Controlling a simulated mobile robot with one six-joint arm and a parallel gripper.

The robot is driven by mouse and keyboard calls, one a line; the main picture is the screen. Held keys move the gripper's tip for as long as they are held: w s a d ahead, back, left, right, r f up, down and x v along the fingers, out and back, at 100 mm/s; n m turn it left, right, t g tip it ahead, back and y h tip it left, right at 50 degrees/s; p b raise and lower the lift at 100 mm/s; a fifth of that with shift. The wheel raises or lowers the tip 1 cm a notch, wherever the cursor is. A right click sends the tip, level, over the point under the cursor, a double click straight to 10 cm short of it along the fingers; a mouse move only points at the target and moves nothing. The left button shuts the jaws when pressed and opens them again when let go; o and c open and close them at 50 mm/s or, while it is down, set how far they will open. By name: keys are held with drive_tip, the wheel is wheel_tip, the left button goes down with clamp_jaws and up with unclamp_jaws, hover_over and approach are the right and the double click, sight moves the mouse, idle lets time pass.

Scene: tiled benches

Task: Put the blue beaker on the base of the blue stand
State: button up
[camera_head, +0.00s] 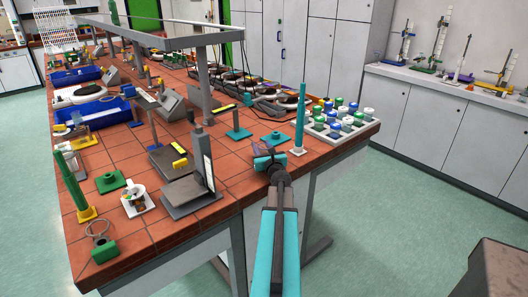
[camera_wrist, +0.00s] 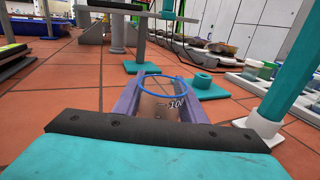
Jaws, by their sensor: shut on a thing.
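A clear beaker with a blue rim and a "100" mark (camera_wrist: 160,104) sits upright between the purple fingers of my gripper (camera_wrist: 170,95) in the wrist view. My gripper (camera_head: 265,152) is shut on it over the bench's front edge; the beaker is hard to make out in the head view. On the right side bench, a stand with a blue base (camera_head: 398,63) holds glassware. A teal stand (camera_head: 238,133) with a flat base and upright post is on the tiled bench beyond my gripper; it also shows in the wrist view (camera_wrist: 143,68).
A low teal block (camera_head: 275,138) lies just beyond my gripper. A tall teal cylinder on a white foot (camera_head: 300,120) stands close on the right, before a rack of bottles (camera_head: 340,137). A balance-like device (camera_head: 190,193) is left. Green floor (camera_head: 400,210) is clear.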

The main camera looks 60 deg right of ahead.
drive_tip(key=shift+r, duration=0.1)
drive_tip(key=shift+r+p, duration=1.05)
drive_tip(key=shift+r, duration=0.55)
drive_tip(key=shift+s+a+r, duration=0.1)
drive_tip(key=shift+s+r, duration=0.05)
drive_tip(key=shift+r, duration=0.1)
drive_tip(key=v, duration=0.7)
drive_tip(key=b+v, duration=0.1)
drive_tip(key=v, duration=0.2)
drive_tip(key=shift+s+r, duration=0.3)
drive_tip(key=shift+r+p, duration=0.2)
drive_tip(key=shift+p, duration=0.25)
drive_tip(key=shift+s+p, duration=0.1)
drive_tip(key=shift+p, duration=0.6)
drive_tip(key=p, duration=0.3)
drive_tip(key=shift+s+a, duration=0.15)
drive_tip(key=shift+s, duration=0.1)
drive_tip(key=s+p, duration=0.1)
drive_tip(key=p, duration=0.3)
drive_tip(key=shift+a+r+p, duration=0.1)
drive_tip(key=shift+a+p, duration=0.2)
drive_tip(key=shift+a, duration=0.05)
